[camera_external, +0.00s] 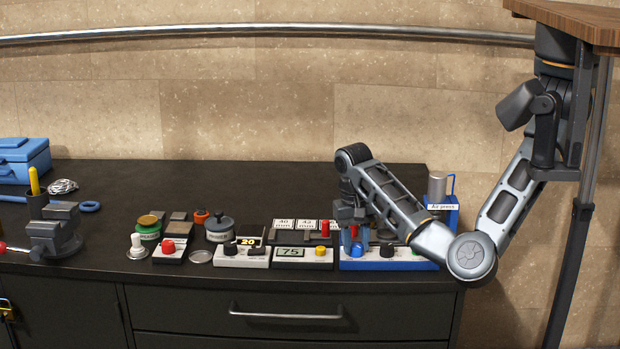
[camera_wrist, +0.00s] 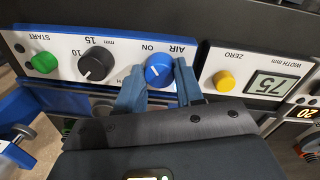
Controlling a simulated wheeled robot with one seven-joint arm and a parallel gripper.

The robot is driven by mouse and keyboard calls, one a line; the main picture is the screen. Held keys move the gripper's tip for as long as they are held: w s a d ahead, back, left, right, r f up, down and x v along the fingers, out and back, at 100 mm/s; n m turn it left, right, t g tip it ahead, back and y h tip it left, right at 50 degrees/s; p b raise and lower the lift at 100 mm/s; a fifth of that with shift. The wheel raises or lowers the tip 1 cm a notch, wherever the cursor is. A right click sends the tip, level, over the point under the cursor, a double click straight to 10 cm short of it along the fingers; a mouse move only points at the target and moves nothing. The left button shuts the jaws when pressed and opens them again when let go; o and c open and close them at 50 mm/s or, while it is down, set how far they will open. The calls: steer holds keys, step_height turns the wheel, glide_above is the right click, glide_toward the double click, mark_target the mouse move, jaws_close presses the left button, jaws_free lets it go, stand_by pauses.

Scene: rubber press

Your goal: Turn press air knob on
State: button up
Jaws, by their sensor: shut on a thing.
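The press (camera_external: 385,265) has a white and blue front panel, at the right end of the bench. The wrist view shows this panel (camera_wrist: 122,56) upside down. Its blue air knob (camera_wrist: 159,71) is marked "AIR" and "ON"; a small pale mark shows on its face, but I cannot read its setting for certain. The same blue knob (camera_external: 357,249) shows in the external view. My gripper (camera_wrist: 158,66) has its blue-grey fingers on either side of the knob and is shut on it. In the external view my gripper (camera_external: 352,238) points down at the panel.
Beside the air knob on the panel are a black knob (camera_wrist: 95,63) and a green START button (camera_wrist: 44,62). A width gauge (camera_external: 302,254) with a yellow button stands just left of the press. A grey cylinder (camera_external: 437,187) stands behind.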

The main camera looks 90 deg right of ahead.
mark_target(354, 245)
steer(key=shift+r, duration=0.1)
steer(key=o, duration=1)
steer(key=shift+o, duration=0.2)
steer(key=shift+w+r+p, duration=0.15)
steer(key=shift+r+p, duration=0.1)
steer(key=shift+r, duration=1.7)
steer(key=shift+w+r+p, duration=0.1)
steer(key=shift+r+p, duration=0.1)
steer(key=shift+r, duration=1.7)
